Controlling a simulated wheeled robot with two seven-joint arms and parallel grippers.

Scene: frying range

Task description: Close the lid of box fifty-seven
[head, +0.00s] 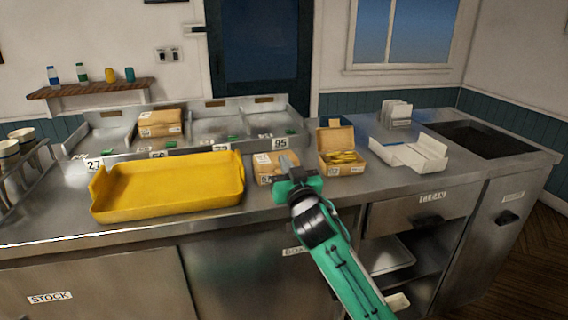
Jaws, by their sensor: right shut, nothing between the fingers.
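An open cardboard box (338,168) with yellow contents stands on the steel counter, its lid raised at the back. The number on its front label is too small to read. A second cardboard box (263,169) with a shut top stands to its left, and its label is partly hidden by my gripper. I cannot tell from the labels which is box fifty-seven. My right gripper (289,164) is shut and empty, in front of the shut box's right side and left of the open box. My left gripper is not in view.
A yellow tray (170,206) takes up the counter on the left. Counter is clear in front of the open box.

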